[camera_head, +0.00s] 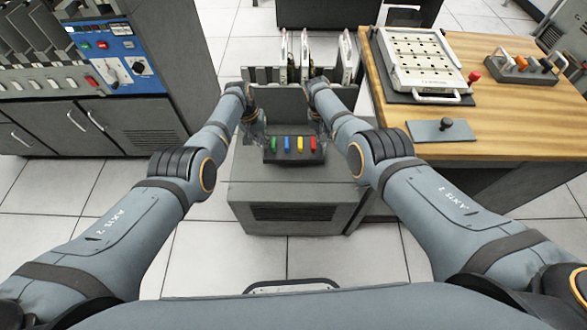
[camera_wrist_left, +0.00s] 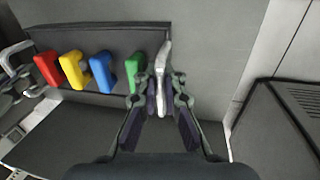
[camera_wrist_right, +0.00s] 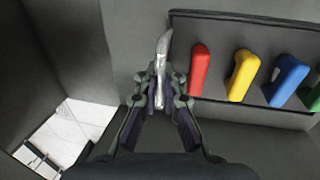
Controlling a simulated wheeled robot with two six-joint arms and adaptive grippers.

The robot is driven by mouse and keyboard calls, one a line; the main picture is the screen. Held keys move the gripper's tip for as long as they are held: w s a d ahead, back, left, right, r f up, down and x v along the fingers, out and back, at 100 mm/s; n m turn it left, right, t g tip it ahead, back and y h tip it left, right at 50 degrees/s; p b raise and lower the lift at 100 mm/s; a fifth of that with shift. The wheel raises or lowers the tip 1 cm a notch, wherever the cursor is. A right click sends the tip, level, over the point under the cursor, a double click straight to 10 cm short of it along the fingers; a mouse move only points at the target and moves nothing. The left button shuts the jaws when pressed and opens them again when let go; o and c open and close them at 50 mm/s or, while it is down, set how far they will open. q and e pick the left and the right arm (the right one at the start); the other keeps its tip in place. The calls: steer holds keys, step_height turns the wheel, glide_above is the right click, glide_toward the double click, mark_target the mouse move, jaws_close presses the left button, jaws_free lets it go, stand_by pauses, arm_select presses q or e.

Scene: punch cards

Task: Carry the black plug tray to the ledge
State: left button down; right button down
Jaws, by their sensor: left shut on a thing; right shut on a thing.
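The black plug tray (camera_head: 294,158) is at the middle of the head view, over the grey cabinet. Green, blue, yellow and red plugs stand in it in a row. My left gripper (camera_head: 259,124) is shut on the metal handle (camera_wrist_left: 163,65) at the tray's green-plug end. My right gripper (camera_head: 322,122) is shut on the other metal handle (camera_wrist_right: 163,60), beside the red plug. The tray (camera_wrist_left: 100,40) looks about level between both grippers. I cannot tell whether its underside touches the surface below, nor which surface is the ledge.
A grey cabinet (camera_head: 285,205) stands below the tray, with upright white-edged cards (camera_head: 305,55) in a rack behind it. A wooden bench (camera_head: 500,125) on the right bears a white framed panel (camera_head: 420,62) and a plug holder (camera_head: 525,68). A blue-panelled console (camera_head: 112,55) stands left.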

steer(key=shift+d, duration=0.1)
stand_by(0.3)
